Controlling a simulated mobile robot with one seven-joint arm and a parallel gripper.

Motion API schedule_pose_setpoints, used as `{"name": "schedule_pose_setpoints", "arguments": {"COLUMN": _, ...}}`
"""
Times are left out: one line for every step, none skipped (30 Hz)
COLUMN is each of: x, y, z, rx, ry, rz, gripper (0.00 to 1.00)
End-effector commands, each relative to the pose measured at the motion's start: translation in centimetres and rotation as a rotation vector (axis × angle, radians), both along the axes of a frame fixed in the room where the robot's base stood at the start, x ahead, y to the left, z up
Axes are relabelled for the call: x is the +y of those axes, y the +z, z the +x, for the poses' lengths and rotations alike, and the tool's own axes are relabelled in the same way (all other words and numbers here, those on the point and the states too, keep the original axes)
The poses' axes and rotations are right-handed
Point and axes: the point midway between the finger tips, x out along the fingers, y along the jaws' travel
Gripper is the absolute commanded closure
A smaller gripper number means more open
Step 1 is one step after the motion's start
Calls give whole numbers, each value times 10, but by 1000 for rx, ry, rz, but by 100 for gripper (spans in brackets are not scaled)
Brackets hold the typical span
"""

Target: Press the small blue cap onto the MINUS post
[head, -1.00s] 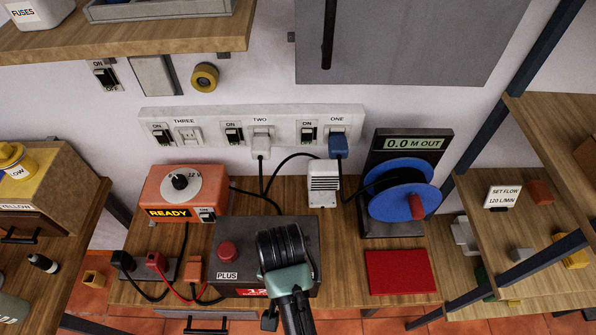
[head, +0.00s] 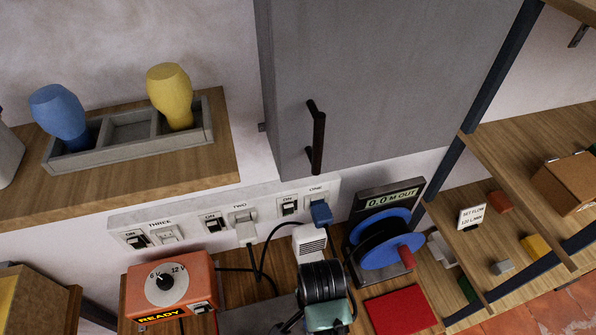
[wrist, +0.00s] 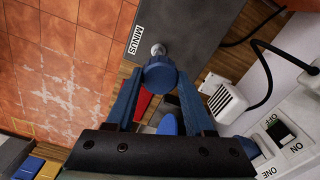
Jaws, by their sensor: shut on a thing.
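In the wrist view my gripper (wrist: 159,84) is shut on the small blue cap (wrist: 160,74), held between its two blue fingers. The silver MINUS post (wrist: 157,49) shows just beyond the cap, beside the MINUS label (wrist: 138,38) on the dark box (wrist: 195,22). The cap overlaps the post in this view; I cannot tell whether they touch. In the head view only the dark top of the box (head: 240,318) shows at the bottom edge. My wrist is in front of the post there, and the fingers and cap are hidden.
A white plug-in unit (head: 310,240) and its black cables lie close to my arm. A blue reel (head: 385,238) and red mat (head: 398,310) are to the right. An orange READY charger (head: 170,285) is to the left. A grey cabinet (head: 385,80) hangs above.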

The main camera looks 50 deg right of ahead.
Motion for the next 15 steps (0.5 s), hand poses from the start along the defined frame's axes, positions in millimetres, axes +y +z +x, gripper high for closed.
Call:
{"name": "schedule_pose_setpoints", "arguments": {"x": 0, "y": 0, "z": 0, "rx": 0, "ry": 0, "rz": 0, "gripper": 87}}
{"name": "schedule_pose_setpoints", "arguments": {"x": 0, "y": 0, "z": 0, "rx": 0, "ry": 1, "rz": 0, "gripper": 87}}
{"name": "schedule_pose_setpoints", "arguments": {"x": 0, "y": 0, "z": 0, "rx": 0, "ry": 1, "rz": 0, "gripper": 87}}
{"name": "schedule_pose_setpoints", "arguments": {"x": 0, "y": 0, "z": 0, "rx": 0, "ry": 1, "rz": 0, "gripper": 87}}
{"name": "schedule_pose_setpoints", "arguments": {"x": 0, "y": 0, "z": 0, "rx": 0, "ry": 1, "rz": 0, "gripper": 87}}
{"name": "schedule_pose_setpoints", "arguments": {"x": 0, "y": 0, "z": 0, "rx": 0, "ry": 2, "rz": 0, "gripper": 87}}
{"name": "schedule_pose_setpoints", "arguments": {"x": 0, "y": 0, "z": 0, "rx": 0, "ry": 2, "rz": 0, "gripper": 87}}
{"name": "schedule_pose_setpoints", "arguments": {"x": 0, "y": 0, "z": 0, "rx": 0, "ry": 2, "rz": 0, "gripper": 87}}
{"name": "schedule_pose_setpoints", "arguments": {"x": 0, "y": 0, "z": 0, "rx": 0, "ry": 2, "rz": 0, "gripper": 87}}
{"name": "schedule_pose_setpoints", "arguments": {"x": 0, "y": 0, "z": 0, "rx": 0, "ry": 2, "rz": 0, "gripper": 87}}
{"name": "schedule_pose_setpoints", "arguments": {"x": 1, "y": 0, "z": 0, "rx": 0, "ry": 2, "rz": 0, "gripper": 87}}
{"name": "schedule_pose_setpoints", "arguments": {"x": 1, "y": 0, "z": 0, "rx": 0, "ry": 2, "rz": 1, "gripper": 87}}
{"name": "schedule_pose_setpoints", "arguments": {"x": 1, "y": 0, "z": 0, "rx": 0, "ry": 2, "rz": 1, "gripper": 87}}
{"name": "schedule_pose_setpoints", "arguments": {"x": 1, "y": -2, "z": 0, "rx": 0, "ry": 2, "rz": 1, "gripper": 87}}
{"name": "schedule_pose_setpoints", "arguments": {"x": 1, "y": -3, "z": 0, "rx": 1, "ry": 2, "rz": 1, "gripper": 87}}
